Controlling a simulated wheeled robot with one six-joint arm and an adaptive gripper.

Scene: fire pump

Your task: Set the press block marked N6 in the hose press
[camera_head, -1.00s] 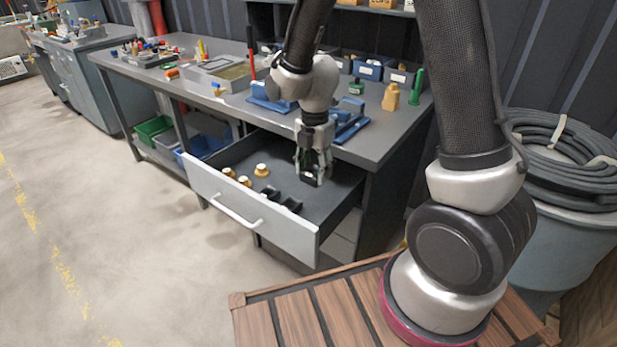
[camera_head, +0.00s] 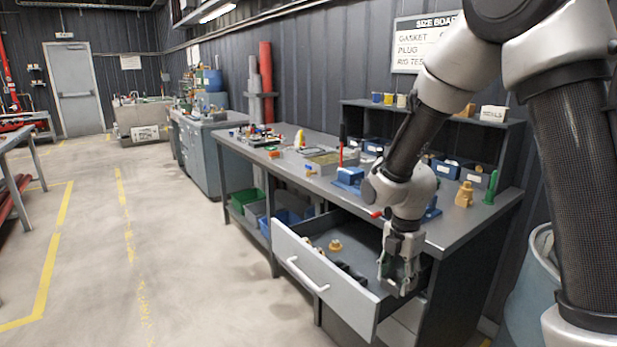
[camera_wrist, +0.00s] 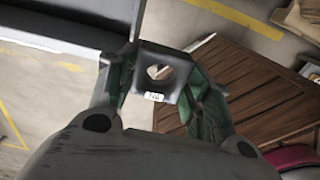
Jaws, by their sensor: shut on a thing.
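My gripper (camera_head: 398,278) is shut on a dark grey block (camera_wrist: 146,70) with a round hole through it. The block sits between both fingers in the wrist view and bears a small white label (camera_wrist: 154,97), too small to read surely. In the head view my gripper hangs at the right end of the open drawer (camera_head: 335,283), with the block mostly hidden by the fingers. Blue devices stand on the workbench, one at the middle (camera_head: 350,176) and one partly behind my arm (camera_head: 432,209). I cannot tell which is the hose press.
The drawer holds brass fittings (camera_head: 335,245) and dark blocks (camera_head: 350,271). A brass piece (camera_head: 464,194) and a green piece (camera_head: 491,188) stand on the workbench (camera_head: 460,232). Blue bins stand below the shelf (camera_head: 510,122).

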